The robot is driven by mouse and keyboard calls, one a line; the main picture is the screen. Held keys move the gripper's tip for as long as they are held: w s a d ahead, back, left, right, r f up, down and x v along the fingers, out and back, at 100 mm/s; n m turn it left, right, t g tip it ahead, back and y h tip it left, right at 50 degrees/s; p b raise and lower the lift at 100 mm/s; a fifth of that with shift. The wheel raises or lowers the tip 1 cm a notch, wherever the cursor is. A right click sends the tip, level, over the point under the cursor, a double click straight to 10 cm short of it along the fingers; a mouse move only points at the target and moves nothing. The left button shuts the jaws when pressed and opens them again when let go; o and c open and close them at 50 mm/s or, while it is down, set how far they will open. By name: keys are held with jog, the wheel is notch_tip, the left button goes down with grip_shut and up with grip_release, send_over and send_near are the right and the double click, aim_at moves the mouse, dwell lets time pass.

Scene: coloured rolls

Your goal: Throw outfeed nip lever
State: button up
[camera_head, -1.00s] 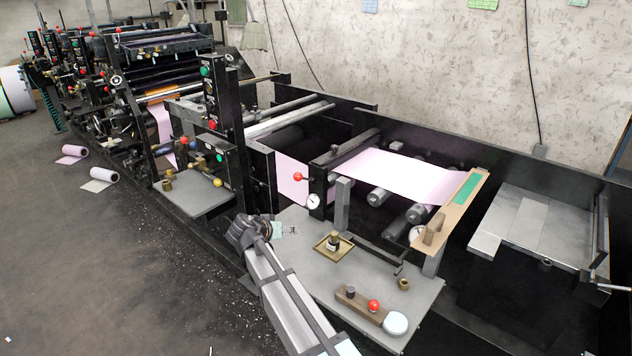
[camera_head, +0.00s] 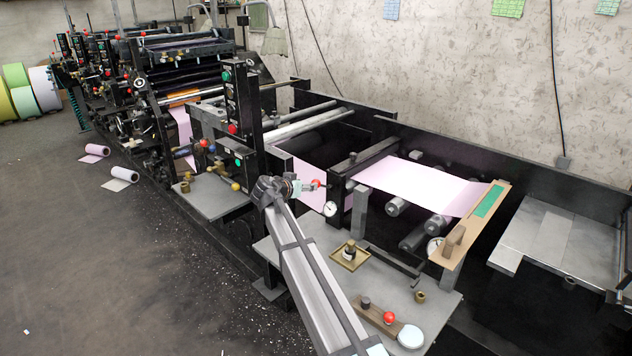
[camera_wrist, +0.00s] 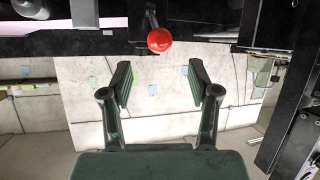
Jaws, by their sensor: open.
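The outfeed nip lever has a red ball knob (camera_head: 316,183) on a short dark arm, beside a white dial gauge and the pink web. My gripper (camera_head: 308,188) is close to the knob on its left side, partly overlapping it in the head view. In the wrist view the red knob (camera_wrist: 159,40) lies just past the fingertips, about centred between them. My gripper (camera_wrist: 160,75) is open, with nothing between its fingers. Whether a fingertip touches the knob cannot be told.
The white dial gauge (camera_head: 330,209) sits right of the lever. A grey table (camera_head: 310,245) below bears a brass tray (camera_head: 350,256) and a wooden block with another red knob (camera_head: 389,317). A control box (camera_head: 238,162) stands to the left.

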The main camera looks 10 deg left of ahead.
aim_at(323, 185)
jog(key=p+x, duration=0.1)
jog(key=x, duration=0.7)
jog(key=shift+w+f+p, duration=0.15)
jog(key=shift+w+p, duration=0.1)
jog(key=shift+p, duration=0.15)
grip_shut()
